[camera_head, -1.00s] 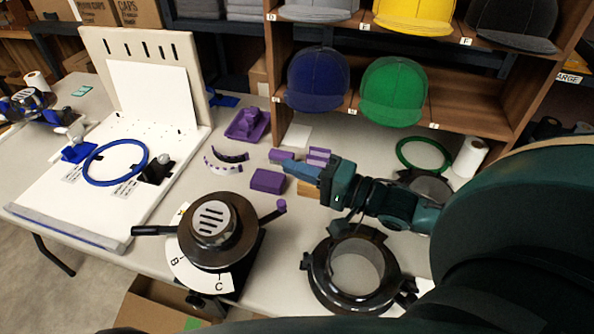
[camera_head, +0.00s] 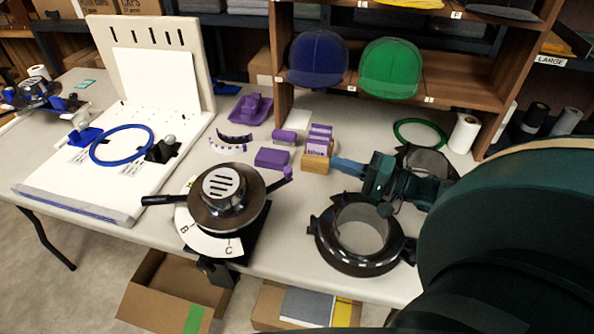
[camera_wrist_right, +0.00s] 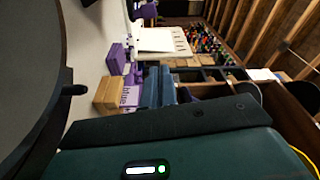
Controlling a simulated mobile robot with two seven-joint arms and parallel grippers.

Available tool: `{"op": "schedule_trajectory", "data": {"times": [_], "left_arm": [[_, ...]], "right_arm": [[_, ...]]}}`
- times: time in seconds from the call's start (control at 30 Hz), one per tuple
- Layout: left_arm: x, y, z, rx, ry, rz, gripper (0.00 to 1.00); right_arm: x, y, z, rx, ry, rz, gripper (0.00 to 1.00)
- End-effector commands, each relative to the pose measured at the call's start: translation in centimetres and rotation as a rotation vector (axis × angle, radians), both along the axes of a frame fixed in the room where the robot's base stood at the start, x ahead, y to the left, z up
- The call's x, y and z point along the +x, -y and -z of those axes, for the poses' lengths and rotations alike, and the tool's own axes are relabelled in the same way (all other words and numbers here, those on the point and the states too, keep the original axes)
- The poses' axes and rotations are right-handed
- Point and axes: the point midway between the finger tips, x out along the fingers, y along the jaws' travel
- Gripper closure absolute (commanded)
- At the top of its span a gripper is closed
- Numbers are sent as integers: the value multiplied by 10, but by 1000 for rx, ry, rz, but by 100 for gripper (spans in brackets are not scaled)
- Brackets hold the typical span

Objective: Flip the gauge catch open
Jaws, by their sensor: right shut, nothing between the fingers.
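No part is plainly marked as the gauge catch. A black round fixture (camera_head: 225,200) with a slotted silver top stands at the table's front. It has a white A-B-C dial plate (camera_head: 212,243), a black handle (camera_head: 160,200) to the left and a purple-tipped lever (camera_head: 286,173) to the right. A black ring-shaped fixture (camera_head: 330,240) with small side tabs stands right of it. My right gripper (camera_head: 335,163) is shut and empty, behind the ring fixture and beside a wooden block with purple stamps (camera_head: 315,162). Its blue fingers also show in the wrist view (camera_wrist_right: 155,85). My left gripper is out of view.
Purple blocks (camera_head: 271,158) and a purple tray (camera_head: 250,108) lie behind the dial fixture. A white board with a blue hoop (camera_head: 93,158) is at left. A green hoop (camera_head: 398,122) and white roll (camera_head: 463,134) are at back right, below a cap shelf (camera_head: 440,112).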

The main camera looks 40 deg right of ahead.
Motion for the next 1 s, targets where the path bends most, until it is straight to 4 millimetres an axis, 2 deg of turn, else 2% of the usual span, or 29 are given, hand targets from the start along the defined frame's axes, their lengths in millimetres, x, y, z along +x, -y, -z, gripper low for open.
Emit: {"op": "schedule_trajectory", "data": {"times": [0.27, 0.43, 0.7, 1.0], "left_arm": [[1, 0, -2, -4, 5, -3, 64], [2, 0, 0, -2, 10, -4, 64], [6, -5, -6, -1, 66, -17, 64], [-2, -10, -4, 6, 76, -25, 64]], "right_arm": [[0, -1, 0, 0, 0, 0, 100], [9, -5, 0, 1, 3, -1, 100], [45, -26, -2, 2, 7, 0, 100], [77, -45, -4, 1, 3, 0, 100]]}}
